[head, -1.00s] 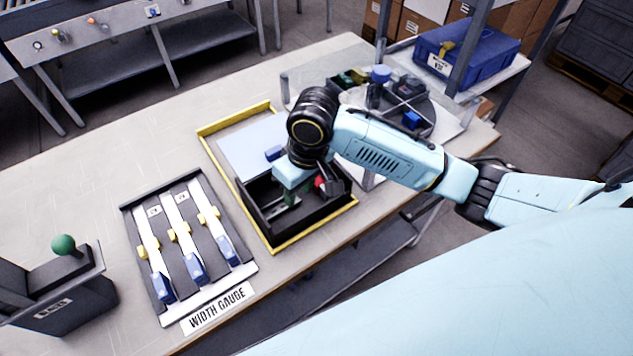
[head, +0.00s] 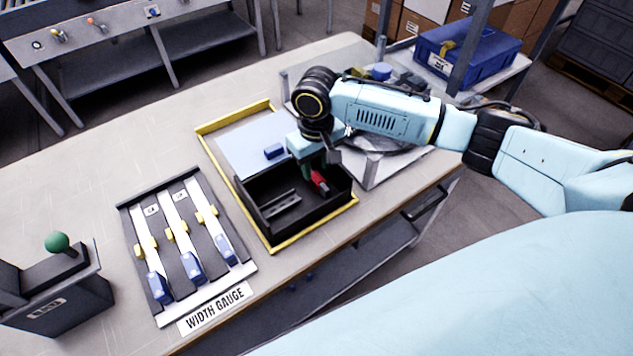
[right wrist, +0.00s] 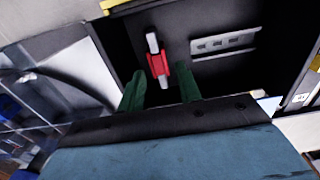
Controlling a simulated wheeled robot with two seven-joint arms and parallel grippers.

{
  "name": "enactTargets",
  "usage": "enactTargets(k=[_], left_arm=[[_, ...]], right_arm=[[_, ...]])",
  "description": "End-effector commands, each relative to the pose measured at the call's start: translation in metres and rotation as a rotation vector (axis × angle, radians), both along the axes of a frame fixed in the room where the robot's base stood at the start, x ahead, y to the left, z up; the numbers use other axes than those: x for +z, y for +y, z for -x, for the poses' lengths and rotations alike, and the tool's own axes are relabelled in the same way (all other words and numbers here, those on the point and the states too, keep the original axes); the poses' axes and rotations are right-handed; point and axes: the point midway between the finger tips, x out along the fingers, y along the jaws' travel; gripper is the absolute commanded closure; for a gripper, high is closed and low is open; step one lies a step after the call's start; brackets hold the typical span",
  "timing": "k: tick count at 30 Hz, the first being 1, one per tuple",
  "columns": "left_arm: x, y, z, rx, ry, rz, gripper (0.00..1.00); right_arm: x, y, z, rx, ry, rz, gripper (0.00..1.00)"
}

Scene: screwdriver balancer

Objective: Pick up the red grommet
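The red grommet (head: 319,180) lies in the right part of the black tray (head: 268,239) on the table. In the right wrist view the red grommet (right wrist: 159,65) sits around the middle of a silver pin, whose ends stick out on both sides. My right gripper (head: 308,172) is over the tray, just beside the grommet. My left gripper is out of view.
A grey slotted bar (head: 282,203) lies in the tray, left of the grommet. A yellow rim (head: 237,197) surrounds the tray and a pale pad with a blue block (head: 274,151). The width gauge board (head: 187,250) is at left. A round turntable stands behind my right arm.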

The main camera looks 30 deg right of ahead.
Motion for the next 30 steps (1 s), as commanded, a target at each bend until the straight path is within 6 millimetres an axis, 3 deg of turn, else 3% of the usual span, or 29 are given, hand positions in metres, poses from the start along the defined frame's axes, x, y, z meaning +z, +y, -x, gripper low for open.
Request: enactTargets(k=[10,19,27,30], left_arm=[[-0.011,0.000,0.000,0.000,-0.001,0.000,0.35],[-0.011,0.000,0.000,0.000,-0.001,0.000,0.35],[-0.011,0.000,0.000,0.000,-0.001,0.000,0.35],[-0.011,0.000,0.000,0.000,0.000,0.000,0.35]], right_arm=[[-0.047,-0.002,-0.002,0.001,0.001,0.000,0.65],[-0.052,-0.002,-0.002,0.002,0.000,0.000,0.65],[-0.051,-0.002,-0.002,0.001,0.000,0.000,0.98],[-0.051,-0.003,-0.002,0.001,-0.001,0.000,1.00]])
